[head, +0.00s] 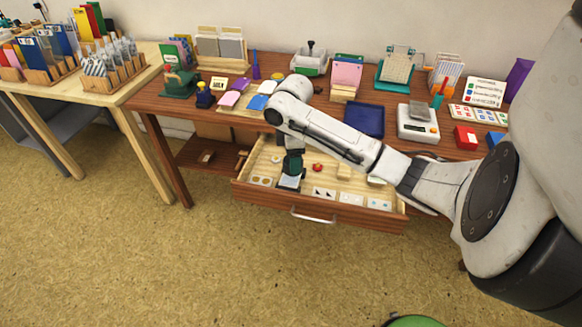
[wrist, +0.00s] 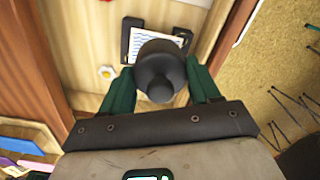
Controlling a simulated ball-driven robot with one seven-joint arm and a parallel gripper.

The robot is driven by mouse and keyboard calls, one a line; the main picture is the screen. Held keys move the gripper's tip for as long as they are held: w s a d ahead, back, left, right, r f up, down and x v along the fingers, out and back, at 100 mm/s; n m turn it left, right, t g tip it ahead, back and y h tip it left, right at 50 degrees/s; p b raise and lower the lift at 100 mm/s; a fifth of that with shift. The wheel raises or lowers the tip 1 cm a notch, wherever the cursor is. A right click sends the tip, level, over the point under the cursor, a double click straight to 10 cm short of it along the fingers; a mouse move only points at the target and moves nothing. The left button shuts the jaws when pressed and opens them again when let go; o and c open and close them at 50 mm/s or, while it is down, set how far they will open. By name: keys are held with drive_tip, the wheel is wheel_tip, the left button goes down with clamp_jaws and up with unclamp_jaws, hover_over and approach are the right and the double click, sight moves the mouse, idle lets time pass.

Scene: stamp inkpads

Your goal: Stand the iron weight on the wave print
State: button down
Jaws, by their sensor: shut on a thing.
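My gripper (wrist: 160,88) has green fingers shut on the iron weight (wrist: 158,72), a dark grey rounded piece with a knob toward the wrist camera. Beyond it lies the wave print (wrist: 150,38), a white sheet with blue wavy lines in a dark holder (wrist: 128,36). The weight covers the lower part of the sheet, and I cannot tell whether it touches it. In the head view my gripper (head: 292,165) reaches down into the open drawer, right over the print (head: 289,182). The weight cannot be made out clearly there.
The open drawer (head: 300,209) also holds small cards (head: 325,193) to the right and a red knob (head: 317,167). The desk (head: 150,103) above carries a blue tray (head: 364,119), a scale (head: 417,124) and inkpads. The drawer's front wall is close to the print.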

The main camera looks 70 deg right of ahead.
drive_tip(key=shift+w+d+f, duration=0.4)
drive_tip(key=shift+w+f, duration=0.1)
drive_tip(key=shift+f, duration=1.6)
drive_tip(key=shift+f, duration=0.1)
drive_tip(key=shift+c, duration=1.2)
unclamp_jaws()
drive_tip(key=shift+f, duration=0.1)
